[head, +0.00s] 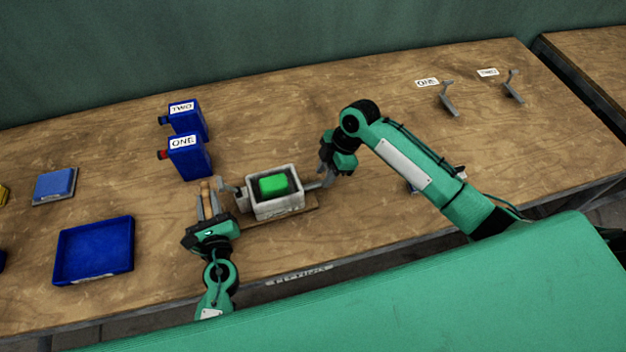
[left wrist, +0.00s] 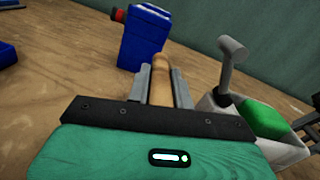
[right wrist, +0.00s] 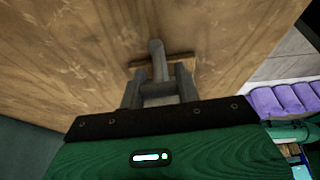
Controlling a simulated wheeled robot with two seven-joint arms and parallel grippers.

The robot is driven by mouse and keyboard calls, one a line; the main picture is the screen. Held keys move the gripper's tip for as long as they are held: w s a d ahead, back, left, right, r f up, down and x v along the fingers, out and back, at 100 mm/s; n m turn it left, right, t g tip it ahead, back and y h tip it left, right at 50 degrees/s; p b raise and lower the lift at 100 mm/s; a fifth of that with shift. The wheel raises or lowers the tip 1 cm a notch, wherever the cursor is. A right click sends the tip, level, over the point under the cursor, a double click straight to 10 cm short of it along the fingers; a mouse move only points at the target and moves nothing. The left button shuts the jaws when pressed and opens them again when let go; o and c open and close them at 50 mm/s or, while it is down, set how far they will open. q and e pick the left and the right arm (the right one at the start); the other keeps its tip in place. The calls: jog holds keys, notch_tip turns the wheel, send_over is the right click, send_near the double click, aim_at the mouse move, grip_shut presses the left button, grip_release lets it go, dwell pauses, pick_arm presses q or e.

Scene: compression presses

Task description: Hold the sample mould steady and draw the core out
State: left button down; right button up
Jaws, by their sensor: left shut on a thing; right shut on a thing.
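The sample mould (head: 283,209) is a pale grey open box with a green block (head: 273,186) inside. It sits on a thin wooden board (head: 302,213); its near side also shows in the left wrist view (left wrist: 287,152). My left gripper (head: 208,206) is left of the mould, shut on an upright tan wooden rod (left wrist: 160,82). I cannot tell whether the rod joins the mould. A grey T-shaped handle (left wrist: 228,62) stands at the mould's left side, apart from those fingers. My right gripper (head: 325,178), at the mould's right side, is shut on a grey bar (right wrist: 157,62).
Two blue canisters, TWO (head: 188,119) and ONE (head: 190,158), stand behind my left gripper. A blue tray (head: 95,278) and a blue pad (head: 55,184) lie at left. Two grey levers, labelled ONE (head: 448,98) and apparently TWO (head: 513,86), are at far right. The back middle is clear.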

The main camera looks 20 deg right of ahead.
pick_arm(q)
jog(key=shift+a, duration=0.1)
pick_arm(e)
jog(key=shift+w+d, duration=0.2)
jog(key=shift+d, duration=1.95)
jog(key=o, duration=1.2)
jog(key=shift+c, duration=0.2)
jog(key=v, duration=1.2)
jog(key=shift+s+a, duration=0.1)
pick_arm(q)
jog(key=c, duration=1.2)
grip_release()
jog(key=shift+o, duration=0.2)
